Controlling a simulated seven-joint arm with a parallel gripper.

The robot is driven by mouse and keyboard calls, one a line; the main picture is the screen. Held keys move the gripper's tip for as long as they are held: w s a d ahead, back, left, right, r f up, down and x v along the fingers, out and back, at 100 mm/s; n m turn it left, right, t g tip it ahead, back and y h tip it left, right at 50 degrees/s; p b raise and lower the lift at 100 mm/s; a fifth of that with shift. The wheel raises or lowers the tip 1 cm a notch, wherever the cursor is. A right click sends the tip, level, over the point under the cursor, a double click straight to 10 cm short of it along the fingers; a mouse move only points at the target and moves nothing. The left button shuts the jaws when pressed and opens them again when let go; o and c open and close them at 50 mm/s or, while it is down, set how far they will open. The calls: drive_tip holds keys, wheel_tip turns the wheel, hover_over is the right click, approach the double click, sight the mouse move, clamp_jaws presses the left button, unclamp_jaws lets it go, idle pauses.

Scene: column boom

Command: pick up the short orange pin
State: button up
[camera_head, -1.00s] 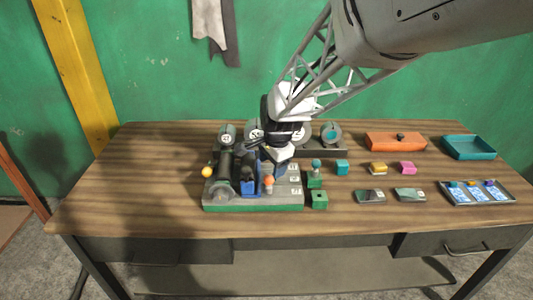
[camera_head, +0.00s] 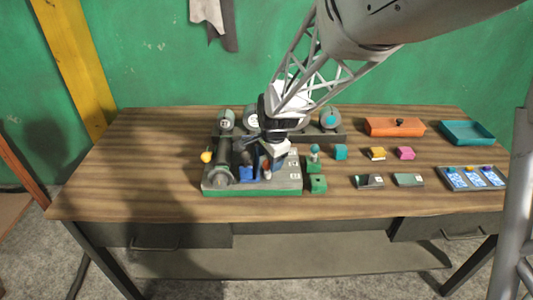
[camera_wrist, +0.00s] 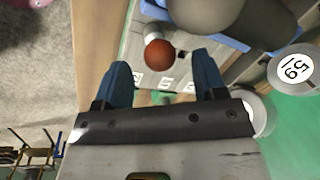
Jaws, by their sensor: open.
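The short orange pin shows its round orange-red head in the wrist view (camera_wrist: 159,53), just ahead of and between my fingertips. In the head view the pin (camera_head: 266,170) stands on the grey and green fixture (camera_head: 240,190), partly covered by my gripper. My gripper (camera_wrist: 162,72) has its two blue fingers spread apart with nothing between them.
A blue part (camera_head: 247,174) and a dark cylinder (camera_head: 224,158) sit left of the pin on the fixture. Farther right are an orange box (camera_head: 393,128) and a teal tray (camera_head: 468,132). The table's left side is clear.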

sight(268, 172)
drive_tip(key=shift+w+a+f, duration=0.1)
drive_tip(key=shift+w+f, duration=0.05)
drive_tip(key=shift+f, duration=0.7)
drive_tip(key=shift+w+a+f, duration=0.1)
drive_tip(key=shift+w+f, duration=0.05)
drive_tip(key=shift+f, duration=0.65)
drive_tip(key=c, duration=1)
